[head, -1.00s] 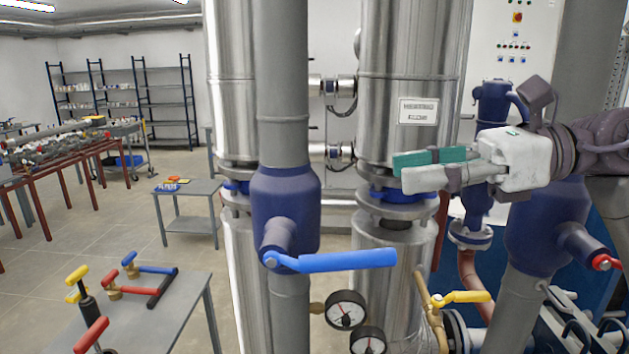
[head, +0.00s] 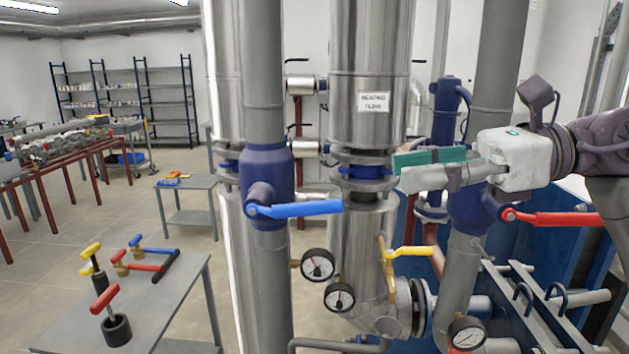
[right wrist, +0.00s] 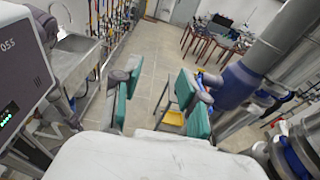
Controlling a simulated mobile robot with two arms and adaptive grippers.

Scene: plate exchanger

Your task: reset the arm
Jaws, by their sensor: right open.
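My right gripper (head: 400,168) reaches in from the right in the head view, in front of the pipes and beside the steel column with the "heating flow" label (head: 374,101). It is held level, its green-padded fingers pointing left. In the right wrist view the two green finger pads (right wrist: 160,101) stand wide apart with nothing between them. The gripper is open and empty. My left gripper is in neither view.
A blue-handled valve (head: 295,209) is on the front grey pipe. A red valve handle (head: 550,218) sits below my right arm, and a yellow one (head: 410,252) is lower. Pressure gauges (head: 318,265) are near the pipes. A grey table (head: 165,315) holds loose valve parts at lower left.

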